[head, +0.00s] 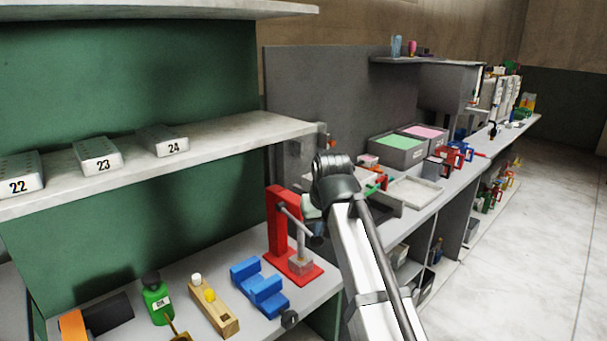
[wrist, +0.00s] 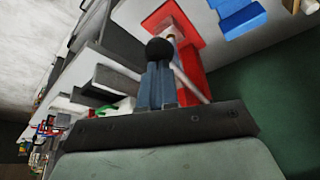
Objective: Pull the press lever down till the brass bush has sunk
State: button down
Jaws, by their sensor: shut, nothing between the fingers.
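The red press (head: 278,225) stands on the bench, its red base (head: 312,277) under a grey block (head: 301,265). Its grey lever slants down to the right to a dark knob (head: 316,241). In the wrist view the red press (wrist: 193,72) lies behind my gripper (wrist: 162,70), whose fingers are together. The black knob (wrist: 160,49) shows right at the fingertips; I cannot tell whether they touch it. In the head view my arm hides most of the gripper. I cannot make out the brass bush.
A blue block (head: 260,287) sits left of the press, with a wooden block (head: 213,305) and green bottle (head: 157,300) further left. A shelf (head: 225,150) with numbered grey blocks hangs above. A pale tray (head: 418,191) lies on the bench beyond my arm.

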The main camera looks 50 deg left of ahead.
jog(key=shift+w+v, duration=0.15)
jog(key=shift+v, duration=0.65)
jog(key=shift+w+v, duration=0.2)
jog(key=shift+v, duration=0.6)
jog(key=shift+d, duration=0.1)
jog(key=d+r, duration=0.3)
jog(key=d, duration=0.5)
dwell(0.7)
